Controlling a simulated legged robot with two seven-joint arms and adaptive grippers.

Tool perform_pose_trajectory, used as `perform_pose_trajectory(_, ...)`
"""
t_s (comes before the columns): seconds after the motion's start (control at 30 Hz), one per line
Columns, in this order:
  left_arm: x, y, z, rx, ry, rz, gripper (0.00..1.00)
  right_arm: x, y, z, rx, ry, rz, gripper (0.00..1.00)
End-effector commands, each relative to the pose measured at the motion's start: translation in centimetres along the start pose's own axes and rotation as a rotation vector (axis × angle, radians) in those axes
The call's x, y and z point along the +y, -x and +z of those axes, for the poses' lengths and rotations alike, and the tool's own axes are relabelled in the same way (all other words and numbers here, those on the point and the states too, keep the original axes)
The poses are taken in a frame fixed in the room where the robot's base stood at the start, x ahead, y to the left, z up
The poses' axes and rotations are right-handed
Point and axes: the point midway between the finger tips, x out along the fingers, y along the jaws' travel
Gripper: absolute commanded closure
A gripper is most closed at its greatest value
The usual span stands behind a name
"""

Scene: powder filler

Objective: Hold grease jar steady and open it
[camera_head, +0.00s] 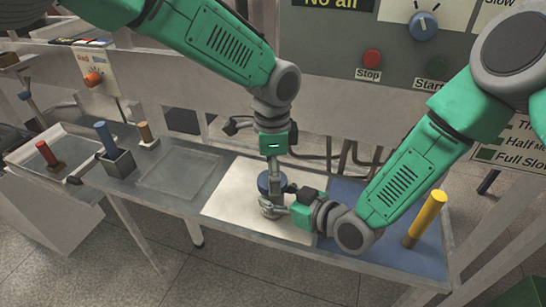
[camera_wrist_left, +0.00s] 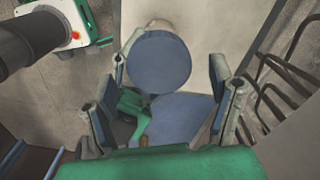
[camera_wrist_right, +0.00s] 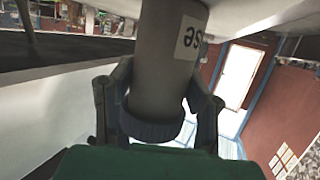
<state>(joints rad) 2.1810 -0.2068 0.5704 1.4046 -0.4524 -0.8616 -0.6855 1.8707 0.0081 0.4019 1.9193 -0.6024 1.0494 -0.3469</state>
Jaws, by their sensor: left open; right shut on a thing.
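The grease jar (camera_wrist_right: 172,55) is a grey cylinder with part of a label in the right wrist view. Its dark blue lid (camera_wrist_left: 159,62) shows as a round disc in the left wrist view. In the head view the jar stands on a white mat (camera_head: 235,200), partly hidden by my grippers. My right gripper (camera_head: 275,207) is shut on the jar from the side, one finger on each side of it in the right wrist view. My left gripper (camera_head: 271,172) points down over the lid. Its fingers are open, with the lid between them, nearer the left-hand finger in the left wrist view.
A yellow cylinder (camera_head: 426,218) stands on the blue mat at right. A blue cylinder (camera_head: 105,137) stands in a grey holder at left, near a red cylinder (camera_head: 46,153) in a tray. An empty square recess (camera_head: 180,170) lies left of the white mat. A control panel rises behind.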

Motion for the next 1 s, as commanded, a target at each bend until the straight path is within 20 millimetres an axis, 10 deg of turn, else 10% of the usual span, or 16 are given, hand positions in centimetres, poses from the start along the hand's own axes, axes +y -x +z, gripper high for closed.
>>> perform_pose_trajectory(0.5, 0.0, -2.3, 0.0, 0.000, 0.001, -0.001, 0.23, 0.0, 0.0, 0.1, -0.002, 0.000, 0.000, 1.00)
perform_pose_trajectory(0.7, 0.0, -2.3, 0.0, 0.000, 0.001, -0.002, 0.79, 0.0, 0.0, 0.1, -0.003, 0.000, 0.000, 1.00)
perform_pose_trajectory(1.0, -0.1, -2.3, 0.0, -0.003, 0.310, -0.005, 0.79, -0.1, 0.0, 0.1, -0.003, 0.000, -0.001, 1.00)
